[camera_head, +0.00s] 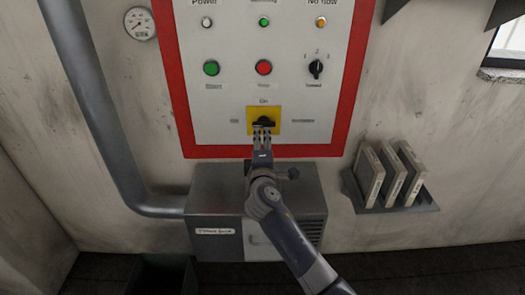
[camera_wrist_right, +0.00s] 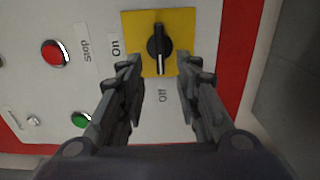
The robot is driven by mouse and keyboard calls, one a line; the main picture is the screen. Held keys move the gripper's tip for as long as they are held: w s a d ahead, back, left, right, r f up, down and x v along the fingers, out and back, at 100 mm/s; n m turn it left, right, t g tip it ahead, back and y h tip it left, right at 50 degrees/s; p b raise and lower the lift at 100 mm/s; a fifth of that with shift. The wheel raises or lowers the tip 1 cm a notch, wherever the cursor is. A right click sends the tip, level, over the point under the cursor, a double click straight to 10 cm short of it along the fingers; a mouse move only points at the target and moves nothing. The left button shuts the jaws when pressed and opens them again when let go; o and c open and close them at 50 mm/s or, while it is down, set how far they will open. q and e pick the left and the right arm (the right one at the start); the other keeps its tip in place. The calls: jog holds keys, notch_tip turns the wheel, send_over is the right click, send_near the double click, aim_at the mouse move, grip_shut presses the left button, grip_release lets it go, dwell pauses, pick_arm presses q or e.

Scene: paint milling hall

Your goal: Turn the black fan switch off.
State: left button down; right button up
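The black switch (camera_head: 264,121) is a knob on a yellow plate (camera_head: 250,113), low on the control panel. In the right wrist view the black switch (camera_wrist_right: 159,47) has a white pointer line aimed at the "Off" label; "On" is a quarter turn away. My right gripper (camera_head: 262,132) is in front of the switch's lower side. In the wrist view the right gripper (camera_wrist_right: 160,66) is open, with one finger on each side of the knob's pointer end and gaps between. Whether a fingertip touches the plate, I cannot tell. My left gripper is not in view.
The red-framed panel (camera_head: 170,60) also bears a green button (camera_head: 211,68), a red button (camera_head: 263,67) and a black selector (camera_head: 316,68). A grey box (camera_head: 215,200) sits below, a pipe (camera_head: 100,110) left, and a rack (camera_head: 425,205) with panels right.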

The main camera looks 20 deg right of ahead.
jog(key=v, duration=0.5)
jog(key=shift+s, duration=0.1)
jog(key=s+f+m+g+y+b, duration=0.1)
jog(key=s+f+g, duration=0.35)
jog(key=f, duration=1.05)
jog(key=s+f+m+g+y, duration=0.2)
jog(key=s+f, duration=0.5)
jog(key=f, duration=0.9)
jog(key=s+f+m+g+y+b, duration=0.1)
jog(key=s+f+g, duration=0.3)
jog(key=f, duration=1.1)
jog(key=s+d+f+m+g, duration=0.1)
jog(key=s+f+m, duration=0.1)
jog(key=s+f, duration=0.7)
jog(key=s+d+f+m+g, duration=0.15)
jog(key=s+f, duration=0.45)
jog(key=s, duration=0.7)
jog(key=s+d+f+m+g, duration=0.1)
jog(key=s+f+m, duration=0.1)
jog(key=s, duration=0.8)
jog(key=s+d+f+m+g+y+b, duration=0.1)
jog(key=s+f+m+g, duration=0.1)
jog(key=s, duration=0.8)
notch_tip(320, 180, down, 2)
jog(key=shift+s+f+m, duration=0.2)
jog(key=shift+s+m, duration=0.2)
jog(key=shift+m, duration=0.15)
